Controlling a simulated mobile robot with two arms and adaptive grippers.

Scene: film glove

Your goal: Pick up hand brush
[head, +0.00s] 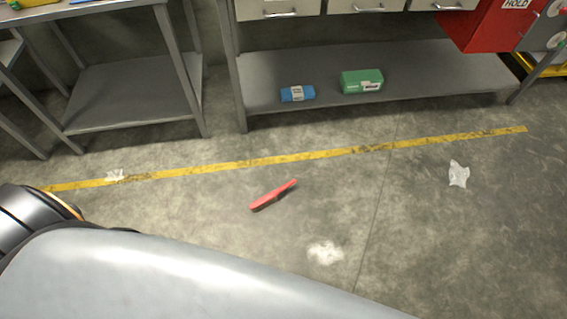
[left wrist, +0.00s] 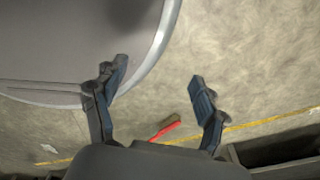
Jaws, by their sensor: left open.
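A red hand brush (head: 272,195) lies on the concrete floor in the head view, in front of the yellow line. It also shows in the left wrist view (left wrist: 167,129), between and beyond the fingers. My left gripper (left wrist: 158,82) is open and empty, its two dark blue-padded fingers spread apart, and it is apart from the brush. In the head view the left gripper does not show. My right gripper is in neither view.
A yellow floor line (head: 250,162) runs across the floor. White scraps (head: 459,174) and a pale patch (head: 325,252) lie on it. Metal benches stand at the back; a lower shelf (head: 420,75) holds a blue pack (head: 297,93) and a green box (head: 361,81). Floor around the brush is clear.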

